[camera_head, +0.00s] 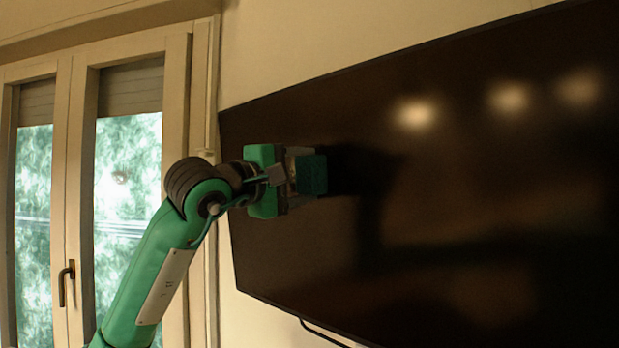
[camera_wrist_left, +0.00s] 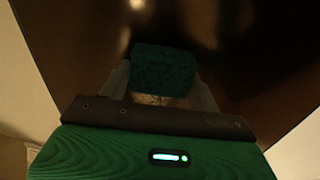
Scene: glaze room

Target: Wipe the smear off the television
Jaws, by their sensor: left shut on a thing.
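The television (camera_head: 480,170) is a large dark glossy screen on the wall, filling the right of the head view. It also fills the middle of the left wrist view (camera_wrist_left: 240,60). My left gripper (camera_head: 300,172) is in front of the screen's left part, shut on a dark green sponge (camera_head: 312,174). The sponge shows between the fingers in the left wrist view (camera_wrist_left: 163,70). It faces the screen; I cannot tell whether it touches. I cannot make out a smear; the arm, sponge and dark reflections may hide it. My right gripper is not in view.
A window (camera_head: 128,180) with a dark handle (camera_head: 66,284) is at the left, behind my arm. A dark cable (camera_head: 322,332) hangs below the television. Bright light reflections show on the screen's upper part. The space before the screen's right part looks clear.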

